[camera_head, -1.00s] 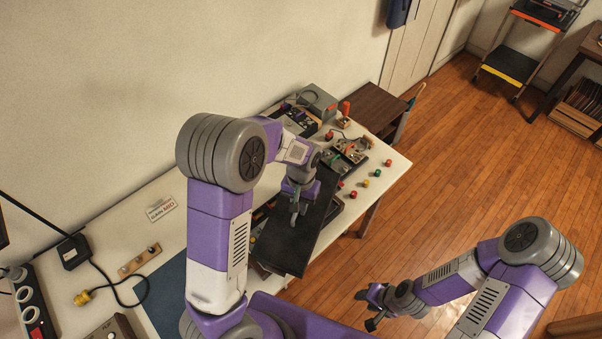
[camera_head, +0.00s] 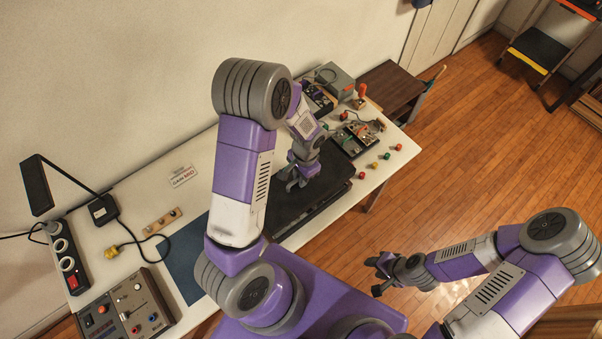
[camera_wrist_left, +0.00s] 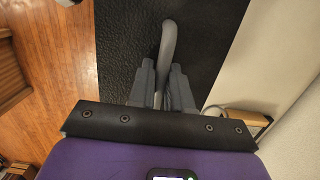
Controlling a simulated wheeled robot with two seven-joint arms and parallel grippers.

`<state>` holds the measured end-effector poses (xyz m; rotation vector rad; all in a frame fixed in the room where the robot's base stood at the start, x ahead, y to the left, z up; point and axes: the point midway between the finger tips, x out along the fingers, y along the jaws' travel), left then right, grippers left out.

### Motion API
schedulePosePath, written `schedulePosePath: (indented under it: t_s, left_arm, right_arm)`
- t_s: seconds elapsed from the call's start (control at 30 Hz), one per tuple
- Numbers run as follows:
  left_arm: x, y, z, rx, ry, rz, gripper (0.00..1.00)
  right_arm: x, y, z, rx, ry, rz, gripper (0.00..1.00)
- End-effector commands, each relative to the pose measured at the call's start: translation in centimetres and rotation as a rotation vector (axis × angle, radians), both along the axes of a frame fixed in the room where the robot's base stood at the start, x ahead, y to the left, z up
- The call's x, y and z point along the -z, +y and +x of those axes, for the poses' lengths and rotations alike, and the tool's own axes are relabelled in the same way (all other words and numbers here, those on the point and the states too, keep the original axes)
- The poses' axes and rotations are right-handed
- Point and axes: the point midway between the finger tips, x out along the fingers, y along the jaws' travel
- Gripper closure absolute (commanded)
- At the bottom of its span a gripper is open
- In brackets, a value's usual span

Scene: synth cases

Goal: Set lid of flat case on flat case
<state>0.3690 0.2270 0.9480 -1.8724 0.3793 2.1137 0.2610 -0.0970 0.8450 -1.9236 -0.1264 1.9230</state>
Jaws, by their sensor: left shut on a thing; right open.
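The lid of the flat case (camera_head: 322,189) is a black, textured flat panel with a grey bar handle. My left gripper (camera_head: 292,184) is shut on that handle, which stands up between its fingers in the left wrist view (camera_wrist_left: 168,75). The flat case (camera_head: 314,214) is dark and mostly hidden under the lid; only an edge shows along the near right side. The lid is over the case and roughly lined up with it. I cannot tell whether it rests fully on the rim. My right gripper (camera_head: 381,275) is open and empty, over the floor beyond the table.
The white table (camera_head: 150,205) carries a power strip (camera_head: 67,262), a control box (camera_head: 128,308) and a blue mat (camera_head: 187,262). Wired panels (camera_head: 354,138) and several coloured knobs stand past the case. A brown side table (camera_head: 392,88) adjoins the far end.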

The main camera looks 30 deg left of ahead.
Motion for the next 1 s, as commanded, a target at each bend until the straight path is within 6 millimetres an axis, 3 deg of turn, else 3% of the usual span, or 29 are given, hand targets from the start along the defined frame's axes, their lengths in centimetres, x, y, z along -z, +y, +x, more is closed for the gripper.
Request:
schedulePosePath:
  t_s: [0.47, 1.0]
  left_arm:
    - [0.8, 0.0, 0.0, -0.002, 0.000, 0.003, 1.00]
    - [5.5, 0.0, 0.0, -0.003, -0.001, 0.003, 1.00]
  right_arm:
    - [1.0, 0.0, 0.0, 0.000, 0.000, 0.000, 0.57]
    - [4.9, 0.0, 0.0, 0.000, 0.000, 0.000, 0.57]
